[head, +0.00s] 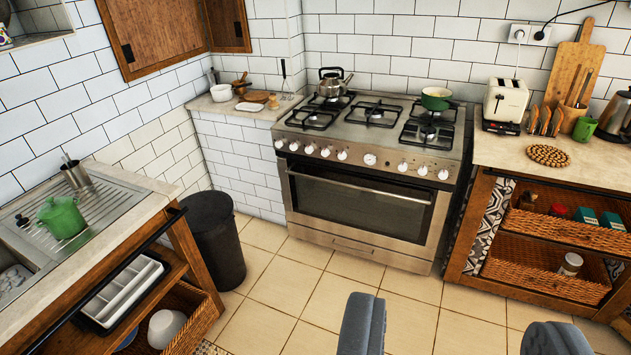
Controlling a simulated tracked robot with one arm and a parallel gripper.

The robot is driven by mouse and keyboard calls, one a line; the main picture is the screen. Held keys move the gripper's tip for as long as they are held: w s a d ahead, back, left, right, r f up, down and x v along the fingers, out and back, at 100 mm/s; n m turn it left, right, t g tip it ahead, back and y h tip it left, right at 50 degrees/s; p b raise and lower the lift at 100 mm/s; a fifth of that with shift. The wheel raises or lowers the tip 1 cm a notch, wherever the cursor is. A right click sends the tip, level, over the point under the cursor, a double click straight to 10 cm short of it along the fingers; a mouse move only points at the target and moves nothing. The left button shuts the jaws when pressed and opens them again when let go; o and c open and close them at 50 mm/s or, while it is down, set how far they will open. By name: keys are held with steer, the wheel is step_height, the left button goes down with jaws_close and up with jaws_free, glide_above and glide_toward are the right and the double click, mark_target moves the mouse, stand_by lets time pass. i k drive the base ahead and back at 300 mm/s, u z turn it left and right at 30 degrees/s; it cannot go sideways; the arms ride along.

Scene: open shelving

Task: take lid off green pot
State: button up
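A green pot (62,219) stands on the counter by the sink at the left. Its top looks covered, but pot and lid are too small to tell apart clearly. Another green pot or pan (436,99) sits on the right back burner of the stove, with a pale top or inside and a dark handle. My gripper (455,325) shows at the bottom right, its two grey fingers wide apart with only floor between them. It is empty and far from both green vessels.
The stove (370,195) stands ahead, with a kettle (333,82) on it. A dark bin (213,240) stands between stove and sink counter. A wooden shelf unit (550,235) with baskets is at the right. The tiled floor (300,295) in the middle is clear.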

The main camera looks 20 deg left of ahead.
mark_target(53, 207)
steer(key=u, duration=0.35)
steer(key=i, duration=1.35)
steer(key=u, duration=1.3)
steer(key=i, duration=1.25)
steer(key=u, duration=0.75)
steer(key=i, duration=0.5)
steer(key=u, duration=0.25)
